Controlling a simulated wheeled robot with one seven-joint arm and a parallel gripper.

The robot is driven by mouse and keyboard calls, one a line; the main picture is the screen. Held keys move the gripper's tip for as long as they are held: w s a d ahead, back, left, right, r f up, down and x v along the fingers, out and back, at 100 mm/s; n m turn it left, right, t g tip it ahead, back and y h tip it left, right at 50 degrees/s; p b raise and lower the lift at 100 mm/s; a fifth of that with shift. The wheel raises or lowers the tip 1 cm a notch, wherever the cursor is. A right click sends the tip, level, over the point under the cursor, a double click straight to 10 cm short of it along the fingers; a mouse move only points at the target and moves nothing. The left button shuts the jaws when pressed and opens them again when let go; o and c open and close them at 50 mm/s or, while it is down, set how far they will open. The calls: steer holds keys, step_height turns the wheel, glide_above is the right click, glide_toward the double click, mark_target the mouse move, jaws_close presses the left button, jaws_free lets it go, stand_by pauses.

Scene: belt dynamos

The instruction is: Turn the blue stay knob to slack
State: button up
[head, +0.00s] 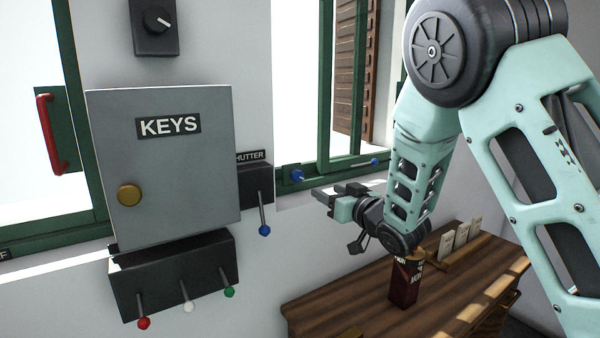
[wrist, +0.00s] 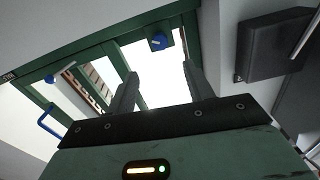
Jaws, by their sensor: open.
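A blue knob (head: 297,176) sits on the green window frame, just left of my gripper in the head view. I cannot tell for certain which is the stay knob. My gripper (head: 330,192) is open and empty, pointing toward the nearer knob with a gap between them. The fingers (wrist: 160,72) touch nothing.
A shutter box (head: 256,184) with a blue-tipped lever (head: 265,230) is left of the knob. A grey KEYS cabinet (head: 165,170) stands out farther left, above a box of levers (head: 175,270). A wooden table (head: 350,305) with a dark red carton (head: 404,284) is below my arm.

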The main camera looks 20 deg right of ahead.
mark_target(300, 177)
steer(key=p+x, duration=0.5)
steer(key=x, duration=0.7)
steer(key=shift+w+a, duration=0.1)
steer(key=shift+w, duration=0.15)
steer(key=shift+w+a, duration=0.15)
steer(key=shift+w, duration=0.35)
steer(key=shift+f, duration=0.1)
steer(key=c, duration=1)
